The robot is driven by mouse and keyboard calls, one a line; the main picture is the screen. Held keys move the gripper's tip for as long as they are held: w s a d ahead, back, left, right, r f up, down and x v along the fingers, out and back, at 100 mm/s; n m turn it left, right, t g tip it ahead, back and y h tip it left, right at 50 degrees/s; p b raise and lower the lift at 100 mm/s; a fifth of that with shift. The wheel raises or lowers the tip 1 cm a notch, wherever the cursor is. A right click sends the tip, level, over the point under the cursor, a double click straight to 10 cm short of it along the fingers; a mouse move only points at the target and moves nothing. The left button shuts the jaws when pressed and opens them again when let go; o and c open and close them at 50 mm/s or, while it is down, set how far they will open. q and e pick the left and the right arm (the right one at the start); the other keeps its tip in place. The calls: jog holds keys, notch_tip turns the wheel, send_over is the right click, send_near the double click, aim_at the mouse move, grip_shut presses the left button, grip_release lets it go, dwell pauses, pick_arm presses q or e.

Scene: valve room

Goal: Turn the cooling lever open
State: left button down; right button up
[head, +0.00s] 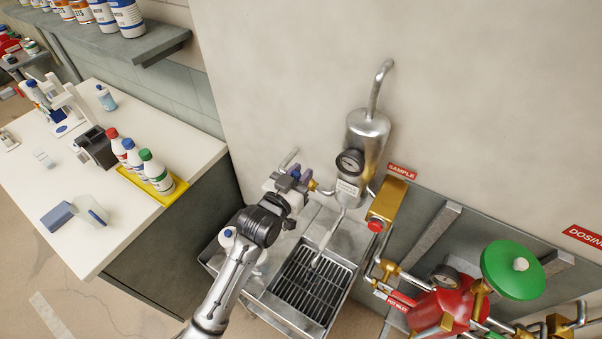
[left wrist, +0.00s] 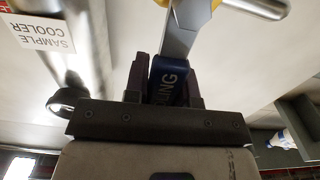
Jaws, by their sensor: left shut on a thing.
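The cooling lever (left wrist: 170,88) has a blue grip with white letters ending in "LING" and a bright metal arm above it. In the left wrist view the grip sits between the dark fingers of my left gripper (left wrist: 168,82), which is shut on it. In the head view my left gripper (head: 291,181) is beside the silver sample cooler (head: 367,135), at the brass fitting on its left side. The lever is mostly hidden there by the gripper and wrist. My right gripper does not show.
A gauge (head: 350,162) is on the cooler's front, close to the gripper. Below is a metal sink with a grate (head: 307,287). A red pot (head: 440,312) and green handwheel (head: 513,270) stand at right. A white bench (head: 85,245) with bottles is at left.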

pick_arm(q)
jog(key=shift+w+a+f+n+p, duration=0.25)
jog(key=shift+a+n+p, duration=0.35)
jog(key=shift+n, duration=0.5)
jog(key=shift+w+a+f+n+p, duration=0.15)
jog(key=shift+w+a+n+p, duration=0.3)
jog(key=shift+n, duration=0.65)
jog(key=shift+w+a+f+n+p, duration=0.2)
jog(key=shift+a+n+p, duration=0.5)
jog(key=shift+n, duration=0.4)
jog(key=c, duration=0.9)
grip_release()
jog(key=shift+c, duration=0.2)
